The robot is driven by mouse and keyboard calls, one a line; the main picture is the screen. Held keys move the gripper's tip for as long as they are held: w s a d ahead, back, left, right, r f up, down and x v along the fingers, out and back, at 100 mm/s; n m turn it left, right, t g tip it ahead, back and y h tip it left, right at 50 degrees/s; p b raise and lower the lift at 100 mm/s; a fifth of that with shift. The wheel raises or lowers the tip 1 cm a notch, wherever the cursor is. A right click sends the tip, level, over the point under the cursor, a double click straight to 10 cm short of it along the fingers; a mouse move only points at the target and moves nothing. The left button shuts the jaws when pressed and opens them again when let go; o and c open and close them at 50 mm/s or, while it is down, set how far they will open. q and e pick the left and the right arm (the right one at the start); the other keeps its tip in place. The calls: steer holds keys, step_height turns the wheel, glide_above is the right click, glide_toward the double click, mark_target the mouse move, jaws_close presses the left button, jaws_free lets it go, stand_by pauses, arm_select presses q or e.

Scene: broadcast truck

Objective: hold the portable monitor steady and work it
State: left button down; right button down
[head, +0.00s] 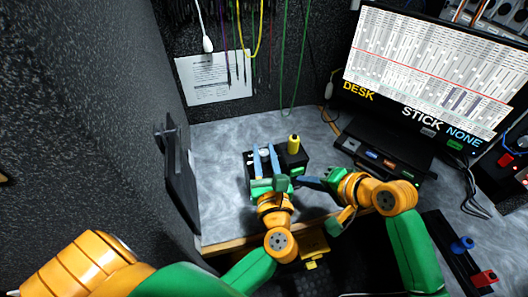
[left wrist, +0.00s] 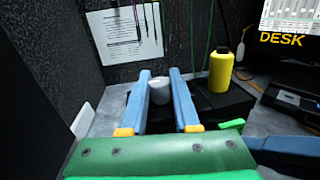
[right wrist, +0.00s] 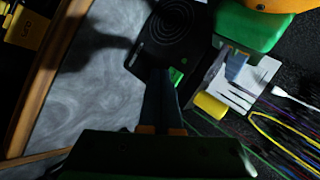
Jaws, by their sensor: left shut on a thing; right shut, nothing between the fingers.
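The portable monitor (head: 302,160) is a black box on the grey desk, with a small lit green display at the right of its front. In the right wrist view the monitor (right wrist: 175,30) shows a round ringed grille and the green display. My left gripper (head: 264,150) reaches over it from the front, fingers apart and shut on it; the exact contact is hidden.
A yellow bottle (head: 293,144) stands at the monitor's back right. A large screen (head: 432,72) and a black unit with buttons (head: 385,158) are to the right. A dark panel (head: 180,178) stands at the left. Cables hang behind. Bare desk (head: 217,180) lies left of the monitor.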

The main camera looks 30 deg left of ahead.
steer(key=shift+w+a, duration=0.35)
stand_by(0.7)
steer(key=shift+s+d, duration=0.65)
steer(key=shift+d, duration=0.05)
steer(key=s+d, duration=0.4)
steer(key=shift+d, duration=0.2)
